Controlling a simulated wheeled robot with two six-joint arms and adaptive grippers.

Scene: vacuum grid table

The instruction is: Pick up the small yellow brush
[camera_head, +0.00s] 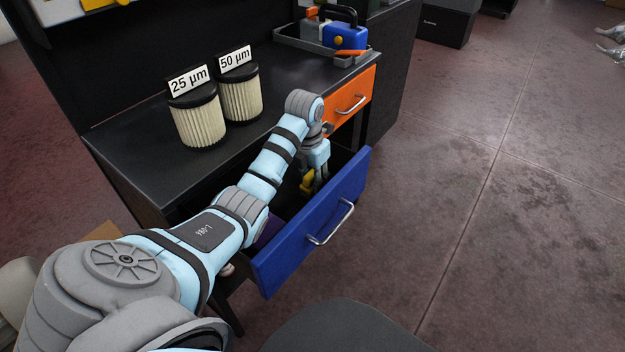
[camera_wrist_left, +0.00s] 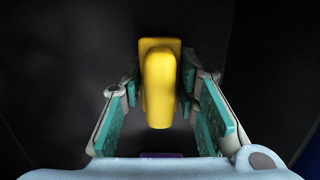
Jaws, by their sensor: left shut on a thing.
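The small yellow brush (camera_head: 307,181) is at my left gripper (camera_head: 316,178), inside the open blue drawer (camera_head: 290,244). In the left wrist view the yellow brush (camera_wrist_left: 159,85) stands between the two teal fingers of my left gripper (camera_wrist_left: 159,95), which are shut on it. The dark drawer interior lies around it. The brush's lower parts are hidden in the head view by the gripper and the drawer front. My right gripper is not in view.
The black bench top (camera_head: 150,140) carries two filters labelled 25 µm (camera_head: 198,122) and 50 µm (camera_head: 240,95). A tray with a blue toolbox (camera_head: 345,36) stands at the back. An orange drawer (camera_head: 353,98) is beside the blue one.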

